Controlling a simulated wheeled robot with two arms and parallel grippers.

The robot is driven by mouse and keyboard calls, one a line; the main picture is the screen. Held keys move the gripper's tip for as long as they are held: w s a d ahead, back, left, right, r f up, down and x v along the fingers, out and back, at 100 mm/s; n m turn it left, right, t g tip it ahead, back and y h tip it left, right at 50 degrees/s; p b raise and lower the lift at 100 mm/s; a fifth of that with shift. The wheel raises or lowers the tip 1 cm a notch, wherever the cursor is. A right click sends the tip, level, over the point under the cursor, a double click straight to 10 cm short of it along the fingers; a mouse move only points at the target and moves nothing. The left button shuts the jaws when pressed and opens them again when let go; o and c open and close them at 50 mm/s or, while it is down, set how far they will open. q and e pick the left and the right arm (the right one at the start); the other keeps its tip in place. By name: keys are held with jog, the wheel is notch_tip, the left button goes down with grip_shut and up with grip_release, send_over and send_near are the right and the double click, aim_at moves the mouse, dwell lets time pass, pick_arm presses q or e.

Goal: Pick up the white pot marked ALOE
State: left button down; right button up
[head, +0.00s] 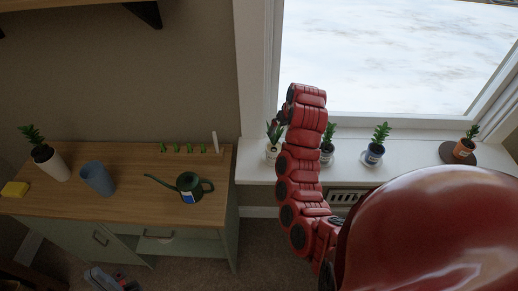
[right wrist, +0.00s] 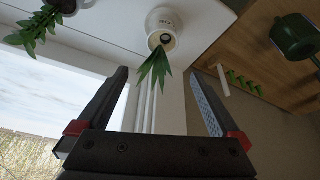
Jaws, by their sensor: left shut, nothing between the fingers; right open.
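The white pot (head: 272,153) stands on the windowsill at its left end, just left of my red right arm in the head view. It holds a spiky green plant. In the right wrist view the white pot (right wrist: 164,19) appears at the top centre, with small dark lettering too small to read surely. Its leaves (right wrist: 155,68) point down the picture toward my right gripper (right wrist: 160,78). That gripper is open and empty, with the leaf tips near the gap between its fingertips; the pot is beyond them.
The wooden cabinet (head: 120,205) at left bears a green watering can (head: 190,187), a blue cup (head: 98,178) and a white vase (head: 55,167).

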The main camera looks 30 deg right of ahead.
jog(key=b, duration=0.7)
send_near(274, 147)
jog(key=r, duration=0.1)
jog(key=shift+x, duration=0.9)
jog(key=shift+w+d+f+p, duration=0.1)
jog(key=shift+w+d+p, duration=0.1)
jog(key=shift+p, duration=0.4)
jog(key=p+x, duration=0.1)
jog(key=x, duration=0.2)
jog(key=shift+f, duration=0.45)
jog(key=p+x, duration=0.3)
jog(key=shift+s+a+f, duration=0.1)
jog(key=shift+a, duration=0.15)
jog(key=shift+x, duration=1.05)
jog(key=c, duration=1.5)
